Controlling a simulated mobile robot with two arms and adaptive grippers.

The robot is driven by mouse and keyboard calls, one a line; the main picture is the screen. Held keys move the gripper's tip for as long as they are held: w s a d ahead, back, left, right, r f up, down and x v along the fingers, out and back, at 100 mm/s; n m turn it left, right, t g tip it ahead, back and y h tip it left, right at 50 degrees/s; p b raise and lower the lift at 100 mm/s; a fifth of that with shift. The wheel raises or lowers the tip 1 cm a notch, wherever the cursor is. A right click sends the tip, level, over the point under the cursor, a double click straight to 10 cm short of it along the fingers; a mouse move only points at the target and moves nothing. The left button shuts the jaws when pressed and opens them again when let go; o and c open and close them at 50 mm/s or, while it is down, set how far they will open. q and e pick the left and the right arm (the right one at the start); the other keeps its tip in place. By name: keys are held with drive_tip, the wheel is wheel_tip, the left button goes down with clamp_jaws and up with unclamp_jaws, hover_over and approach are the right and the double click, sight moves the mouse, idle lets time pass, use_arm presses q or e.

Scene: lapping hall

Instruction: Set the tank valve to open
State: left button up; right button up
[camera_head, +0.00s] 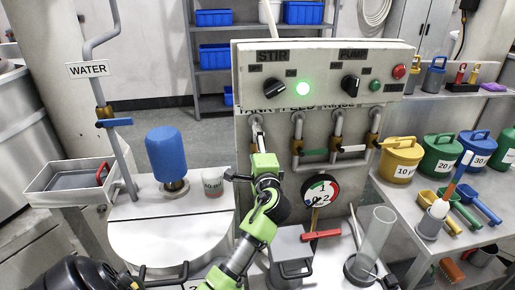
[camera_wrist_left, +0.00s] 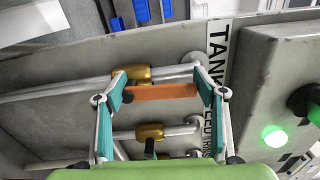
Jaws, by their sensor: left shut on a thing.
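The tank valve sits under the TANK label (camera_head: 257,109) at the left of the pipe row. In the wrist view its brass body (camera_wrist_left: 133,73) is on the pipe, and its orange handle (camera_wrist_left: 165,92) appears roughly in line with that pipe. My left gripper (camera_head: 258,142) is in front of this valve and hides most of it in the head view. In the wrist view its teal fingers (camera_wrist_left: 163,93) are at both ends of the orange handle, shut on it.
The feed valve (camera_head: 315,152) has a green handle and the rinse valve (camera_head: 351,148) a white one, both lying across their pipes. A gauge (camera_head: 320,190) is just right of my gripper.

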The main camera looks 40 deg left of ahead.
idle(0.4)
use_arm(q)
drive_tip(key=o, duration=1.6)
drive_tip(key=shift+o, duration=0.2)
drive_tip(key=v, duration=1.2)
